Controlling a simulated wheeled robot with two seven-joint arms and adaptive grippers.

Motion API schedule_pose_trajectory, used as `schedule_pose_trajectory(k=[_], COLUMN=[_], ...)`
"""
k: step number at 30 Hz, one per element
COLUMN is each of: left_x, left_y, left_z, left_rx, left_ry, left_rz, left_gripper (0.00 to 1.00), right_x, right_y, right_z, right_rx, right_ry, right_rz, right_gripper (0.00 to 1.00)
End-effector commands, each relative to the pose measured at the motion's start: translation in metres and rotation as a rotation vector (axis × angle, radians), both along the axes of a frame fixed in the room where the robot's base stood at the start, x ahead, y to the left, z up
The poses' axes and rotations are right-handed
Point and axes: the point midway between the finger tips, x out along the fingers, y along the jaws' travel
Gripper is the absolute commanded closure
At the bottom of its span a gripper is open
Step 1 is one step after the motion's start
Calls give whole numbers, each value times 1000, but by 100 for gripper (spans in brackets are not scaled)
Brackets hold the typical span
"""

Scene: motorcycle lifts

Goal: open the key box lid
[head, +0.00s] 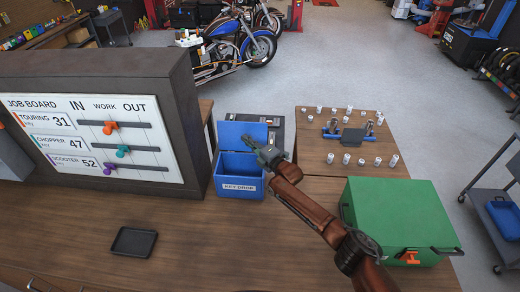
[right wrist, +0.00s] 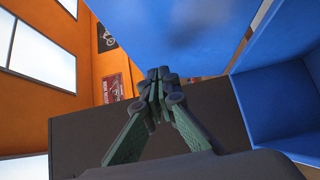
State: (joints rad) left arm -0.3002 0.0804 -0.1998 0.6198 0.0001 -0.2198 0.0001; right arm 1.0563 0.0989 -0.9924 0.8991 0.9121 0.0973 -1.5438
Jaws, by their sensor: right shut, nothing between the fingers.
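The blue key box (head: 240,186), labelled "KEY DROP", stands on the wooden counter right of the job board. Its lid (head: 243,134) is raised and stands up at the back, so the inside shows. My right gripper (head: 256,146) is shut and empty, over the right side of the box opening and in front of the lid. In the right wrist view the shut fingertips (right wrist: 160,75) are close to the blue lid (right wrist: 190,35), and whether they touch it I cannot tell. The box interior (right wrist: 285,105) shows at the right. My left gripper is not in view.
The job board (head: 90,135) stands left of the box. A small black tray (head: 134,241) lies on the counter in front. A green case (head: 395,220) stands to the right. Behind it, a wooden table (head: 385,145) holds several small metal pieces. The counter before the box is clear.

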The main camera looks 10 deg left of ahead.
Motion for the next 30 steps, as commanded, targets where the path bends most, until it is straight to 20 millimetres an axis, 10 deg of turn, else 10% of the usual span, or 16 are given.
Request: schedule_pose_trajectory(k=[16,30], left_x=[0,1], left_y=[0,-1], left_z=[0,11], left_rx=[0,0], left_ry=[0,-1], left_rz=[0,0], left_gripper=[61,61], right_x=[-50,-62], right_y=[-70,-83], right_z=[3,15], right_rx=[-2,-1], right_ry=[-9,-8], right_rz=[-7,-7], right_gripper=[100,100])
